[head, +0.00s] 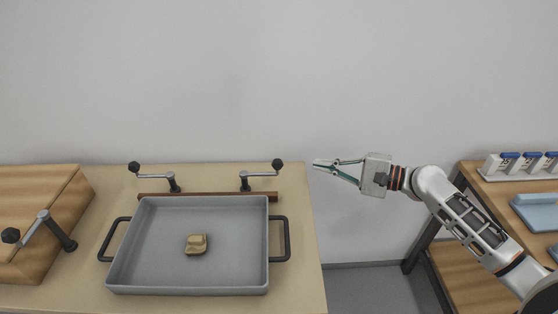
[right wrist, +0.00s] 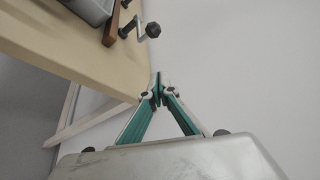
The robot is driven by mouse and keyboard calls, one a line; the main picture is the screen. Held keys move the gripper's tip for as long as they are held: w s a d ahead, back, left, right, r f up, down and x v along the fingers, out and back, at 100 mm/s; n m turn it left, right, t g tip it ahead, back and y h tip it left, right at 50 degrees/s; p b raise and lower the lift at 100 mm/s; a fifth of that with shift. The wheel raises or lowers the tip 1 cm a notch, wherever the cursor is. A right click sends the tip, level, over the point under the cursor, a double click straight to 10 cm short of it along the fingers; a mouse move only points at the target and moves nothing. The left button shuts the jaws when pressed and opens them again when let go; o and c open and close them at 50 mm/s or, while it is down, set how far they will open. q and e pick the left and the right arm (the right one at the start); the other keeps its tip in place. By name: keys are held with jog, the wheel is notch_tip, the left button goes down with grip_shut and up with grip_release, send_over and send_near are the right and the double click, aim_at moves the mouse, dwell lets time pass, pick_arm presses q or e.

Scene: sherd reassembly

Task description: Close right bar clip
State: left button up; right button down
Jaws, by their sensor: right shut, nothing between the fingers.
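The right bar clip (head: 262,174) stands at the back of the tray, by the right part of a brown wooden bar (head: 210,195). Its lever points right and ends in a black knob. The same clip (right wrist: 140,27) shows at the top of the right wrist view, near the bar (right wrist: 112,24). My right gripper (head: 318,164) is shut and empty, off the table's right edge, to the right of the clip and apart from it. Its fingertips meet in the right wrist view (right wrist: 157,90). My left gripper is not in view.
The left bar clip (head: 155,175) points its lever left. A grey tray (head: 190,283) with black handles holds a tan sherd piece (head: 196,244). Another lever clip (head: 45,228) stands by a wooden block (head: 40,205) at left. A shelf (head: 475,170) with white-blue items is at right.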

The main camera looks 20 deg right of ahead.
dwell(0.3)
jog(key=x, duration=1)
jog(key=shift+a+r, duration=0.1)
jog(key=s, duration=0.1)
jog(key=s+a+r+p, duration=0.1)
jog(key=shift+s+r, duration=0.25)
jog(key=shift+s, duration=0.05)
jog(key=shift+s+a+r+p, duration=0.1)
jog(key=shift+s+p, duration=0.1)
jog(key=shift+p, duration=0.1)
jog(key=shift+s, duration=0.2)
jog(key=shift+a, duration=0.1)
